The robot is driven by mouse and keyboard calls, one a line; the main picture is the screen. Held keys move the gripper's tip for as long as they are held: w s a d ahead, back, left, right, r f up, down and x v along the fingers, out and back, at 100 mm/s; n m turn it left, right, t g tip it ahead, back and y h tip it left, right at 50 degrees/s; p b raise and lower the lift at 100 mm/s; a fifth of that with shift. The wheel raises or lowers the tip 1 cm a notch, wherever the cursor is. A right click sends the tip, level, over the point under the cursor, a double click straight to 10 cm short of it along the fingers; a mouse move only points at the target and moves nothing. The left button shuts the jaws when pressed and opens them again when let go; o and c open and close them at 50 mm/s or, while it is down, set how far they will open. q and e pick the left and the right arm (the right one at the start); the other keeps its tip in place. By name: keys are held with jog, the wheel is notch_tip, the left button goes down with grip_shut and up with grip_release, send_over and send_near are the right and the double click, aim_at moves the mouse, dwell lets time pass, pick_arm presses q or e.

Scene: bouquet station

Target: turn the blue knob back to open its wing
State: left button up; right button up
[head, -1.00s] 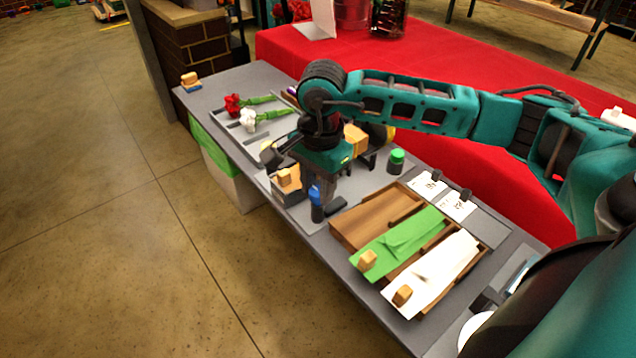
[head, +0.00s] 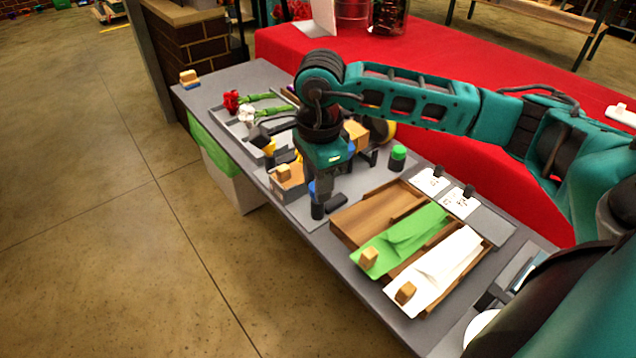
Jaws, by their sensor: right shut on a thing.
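The blue knob (head: 312,187) shows as a blue patch above a dark upright base, at the near edge of the grey station plate (head: 298,208). My right gripper (head: 318,187) points down over it and is shut on it, hiding much of it. A dark flap-like piece (head: 260,137), perhaps the wing, stands tilted up left of my wrist. A yellow patch shows beside it. Its hinge side and its link to the knob are hidden by my arm. My left gripper is not in view.
A green-capped post (head: 397,158) stands to the right. Wooden trays hold a green sheet (head: 405,242) and a white sheet (head: 440,270). Red and white flowers (head: 247,112) lie in a grey rack at the far left. Wooden blocks (head: 290,173) are close to my gripper.

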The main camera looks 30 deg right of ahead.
jog(key=m+b, duration=0.1)
jog(key=m, duration=0.2)
jog(key=shift+m, duration=0.4)
jog(key=m+b, duration=0.1)
jog(key=m, duration=0.2)
jog(key=shift+m, duration=0.3)
jog(key=m, duration=0.2)
jog(key=shift+m, duration=0.3)
jog(key=shift+m+b, duration=0.3)
jog(key=shift+m, duration=1.6)
jog(key=o, duration=1)
jog(key=shift+o, duration=0.2)
notch_tip(320, 180, up, 13)
jog(key=p, duration=0.2)
jog(key=shift+a, duration=0.3)
